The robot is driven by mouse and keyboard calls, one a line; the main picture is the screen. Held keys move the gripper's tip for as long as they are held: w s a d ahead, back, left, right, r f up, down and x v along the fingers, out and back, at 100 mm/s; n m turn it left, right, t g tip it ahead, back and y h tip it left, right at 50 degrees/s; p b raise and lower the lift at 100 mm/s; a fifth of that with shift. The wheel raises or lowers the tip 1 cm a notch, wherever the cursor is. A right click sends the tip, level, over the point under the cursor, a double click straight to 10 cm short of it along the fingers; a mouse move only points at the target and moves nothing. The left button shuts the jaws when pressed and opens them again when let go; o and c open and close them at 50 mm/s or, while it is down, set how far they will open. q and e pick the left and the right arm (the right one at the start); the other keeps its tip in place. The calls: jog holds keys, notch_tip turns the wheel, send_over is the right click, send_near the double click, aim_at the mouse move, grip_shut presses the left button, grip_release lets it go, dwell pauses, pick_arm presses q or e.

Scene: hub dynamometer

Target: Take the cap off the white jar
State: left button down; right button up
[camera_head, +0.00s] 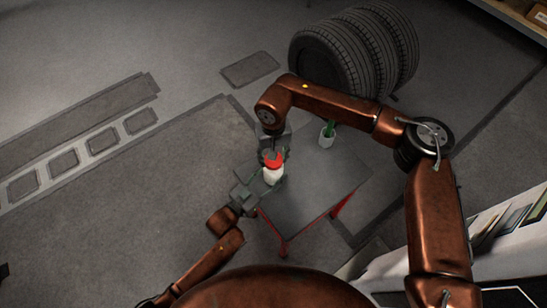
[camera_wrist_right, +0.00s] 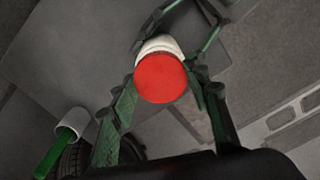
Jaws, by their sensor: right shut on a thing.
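The white jar (camera_head: 272,176) is upright at the table's left side, with its red cap (camera_head: 272,161) on top. In the right wrist view the round cap (camera_wrist_right: 160,78) faces the camera and a strip of the white jar (camera_wrist_right: 160,44) shows behind it. My right gripper (camera_head: 274,152) comes from above, its green fingers on both sides of the cap, shut on it. My left gripper (camera_head: 262,184) reaches in from the lower left, and its fingers close around the jar's body. Whether any gap lies between cap and jar cannot be seen.
A small grey table (camera_head: 315,190) with red legs stands beneath. A white cup (camera_head: 326,139) with a green item in it stands towards the table's back. Several black tires (camera_head: 330,60) stand behind. A white board or shelf edge is at the lower right.

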jog(key=shift+r, duration=0.8)
jog(key=shift+r, duration=2)
pick_arm(q)
jog(key=c, duration=0.8)
grip_release()
jog(key=shift+a, duration=0.1)
